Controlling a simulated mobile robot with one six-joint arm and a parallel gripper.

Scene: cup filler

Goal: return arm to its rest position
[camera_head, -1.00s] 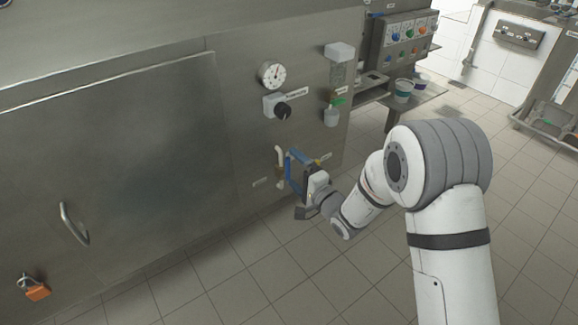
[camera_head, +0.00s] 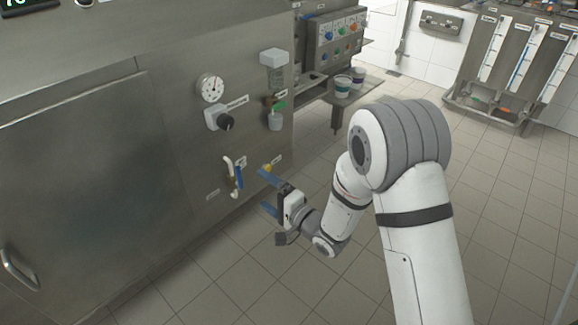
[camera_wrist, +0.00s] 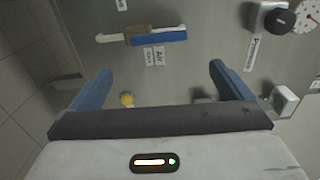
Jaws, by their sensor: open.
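My gripper (camera_head: 268,194) is open and empty, with its two blue fingers spread and pointing left toward the steel machine front. The arm is stretched forward and low. A valve handle, white with a blue part (camera_head: 238,177), sits on the panel just left of the fingertips, with a gap between. In the wrist view the gripper (camera_wrist: 160,72) shows both fingers apart with nothing between them. There the handle (camera_wrist: 158,38) lies level beyond the fingertips, above a label that reads "Air".
The panel also carries a gauge (camera_head: 210,88), a black knob (camera_head: 225,122) and a small yellow part (camera_head: 266,168). A dispenser (camera_head: 273,70) stands above a cup (camera_head: 275,122). The tiled floor (camera_head: 200,280) below is clear.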

